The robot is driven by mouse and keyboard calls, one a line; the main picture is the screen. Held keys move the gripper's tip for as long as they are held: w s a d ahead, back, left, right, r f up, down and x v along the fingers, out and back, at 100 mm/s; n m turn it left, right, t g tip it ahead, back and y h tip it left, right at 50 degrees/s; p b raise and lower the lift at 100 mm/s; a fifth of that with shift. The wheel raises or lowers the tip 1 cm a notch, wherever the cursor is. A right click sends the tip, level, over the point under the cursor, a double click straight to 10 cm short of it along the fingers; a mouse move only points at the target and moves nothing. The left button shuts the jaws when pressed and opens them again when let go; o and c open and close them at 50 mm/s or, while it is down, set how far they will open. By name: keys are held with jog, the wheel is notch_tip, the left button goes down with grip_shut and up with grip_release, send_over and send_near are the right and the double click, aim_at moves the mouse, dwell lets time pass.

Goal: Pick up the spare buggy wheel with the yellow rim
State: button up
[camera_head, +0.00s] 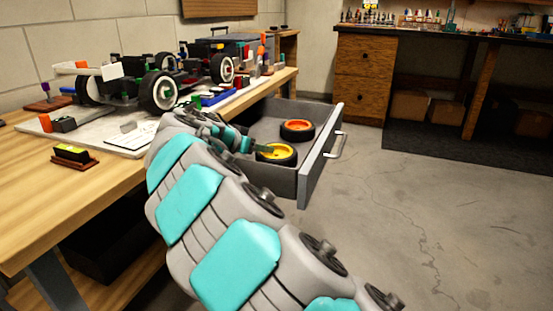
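The spare wheel with the yellow rim (280,152) lies flat in the near part of the open grey drawer (316,172). A second wheel, with an orange rim (297,126), lies farther back in the same drawer. My gripper (252,146) reaches over the drawer from the left, with its tip at the left edge of the yellow-rimmed wheel. I cannot tell whether it touches the wheel. The fingers are small and partly hidden by my own arm, so their opening is unclear.
The drawer juts out beneath the wooden workbench (60,205), its handle (337,146) facing right. A buggy (155,82) and small parts stand on the bench, left of the drawer. A wooden cabinet (361,82) stands behind. The concrete floor (420,215) to the right is clear.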

grip_shut()
dwell(0.3)
dwell(0.5)
